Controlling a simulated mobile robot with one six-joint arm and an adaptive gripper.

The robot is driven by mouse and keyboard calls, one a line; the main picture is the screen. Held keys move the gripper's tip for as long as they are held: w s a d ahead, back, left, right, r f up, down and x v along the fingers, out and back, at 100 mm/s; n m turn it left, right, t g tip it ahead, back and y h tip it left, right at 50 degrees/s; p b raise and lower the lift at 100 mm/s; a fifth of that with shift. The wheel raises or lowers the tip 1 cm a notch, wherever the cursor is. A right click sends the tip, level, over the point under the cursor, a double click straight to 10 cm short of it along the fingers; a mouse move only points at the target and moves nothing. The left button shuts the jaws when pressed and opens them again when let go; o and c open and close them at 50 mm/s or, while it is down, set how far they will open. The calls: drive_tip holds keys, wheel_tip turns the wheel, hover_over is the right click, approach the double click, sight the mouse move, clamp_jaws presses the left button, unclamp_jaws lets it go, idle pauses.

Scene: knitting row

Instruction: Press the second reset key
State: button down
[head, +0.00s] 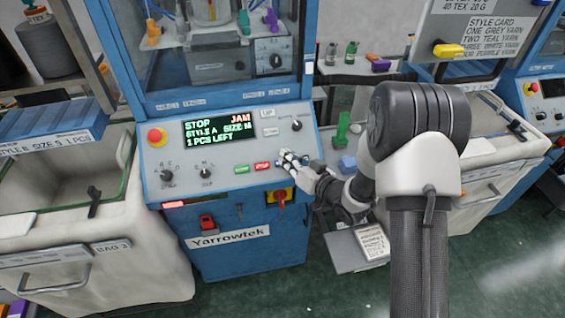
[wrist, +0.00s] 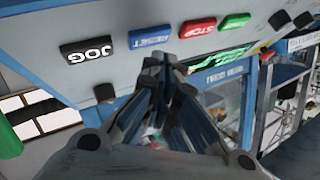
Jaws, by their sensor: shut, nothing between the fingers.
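A blue RESET key (wrist: 151,37) sits on the sloped panel of the blue Yarrowtek machine (head: 230,237), between the black JOG key (wrist: 87,48) and the red STOP key (wrist: 198,26). I see one RESET key; whether it counts as the second one I cannot tell. My gripper (head: 284,158) is shut and empty at the panel, right of the red key (head: 262,166) in the head view, where it hides the RESET key. In the wrist view my gripper (wrist: 161,60) has its fingertips just below the RESET key. Whether they touch the panel I cannot tell.
The display (head: 219,129) reads STOP, JAM, style A, size M, 1 pcs left. A green key (head: 241,169) lies left of the red one. A red emergency button (head: 157,136), a red-yellow rotary switch (head: 281,197) and knobs are nearby. Another machine (head: 540,97) stands at right.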

drive_tip(key=shift+f, duration=0.1)
drive_tip(key=shift+w+f+b, duration=0.25)
drive_tip(key=shift+b, duration=0.15)
drive_tip(key=shift+w+a+f+b, duration=0.1)
drive_tip(key=shift+w+f+b, duration=0.1)
drive_tip(key=shift+f+b, duration=0.15)
idle(0.6)
drive_tip(key=shift+r, duration=0.1)
drive_tip(key=shift+s+r+p, duration=0.45)
drive_tip(key=shift+r, duration=0.15)
drive_tip(key=s+r+p, duration=0.1)
drive_tip(key=r, duration=0.1)
drive_tip(key=s+d+r+p, duration=0.1)
drive_tip(key=s+r, duration=0.1)
idle(0.6)
drive_tip(key=shift+d, duration=0.1)
idle(0.6)
